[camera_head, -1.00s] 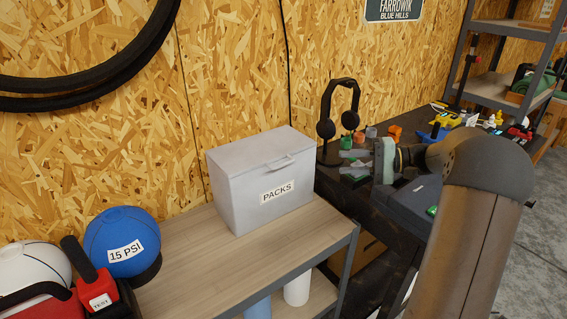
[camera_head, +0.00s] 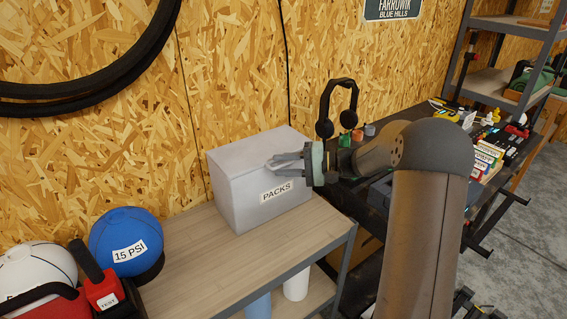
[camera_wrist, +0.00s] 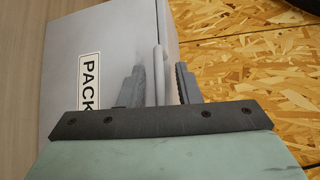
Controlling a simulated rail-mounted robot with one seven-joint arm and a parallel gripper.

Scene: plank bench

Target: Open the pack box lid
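The pack box (camera_head: 240,200) is a grey box with a "PACKS" label on its front, standing on the wooden bench top. Its lid (camera_head: 250,147) is closed. My gripper (camera_head: 276,161) is in front of the box's upper front edge, above the label, and hides the lid handle in the head view. In the wrist view, the light handle (camera_wrist: 158,58) lies between the two separated dark fingers of my gripper (camera_wrist: 160,82). The gripper is open, with gaps showing beside the handle. Whether either finger touches it, I cannot tell.
A blue ball (camera_head: 125,241) marked "15 PSI" sits left of the box. A headphone stand (camera_head: 338,110) with headphones is behind right. A chipboard wall (camera_head: 230,70) rises close behind the box. Bare bench top (camera_head: 190,265) lies in front and left.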

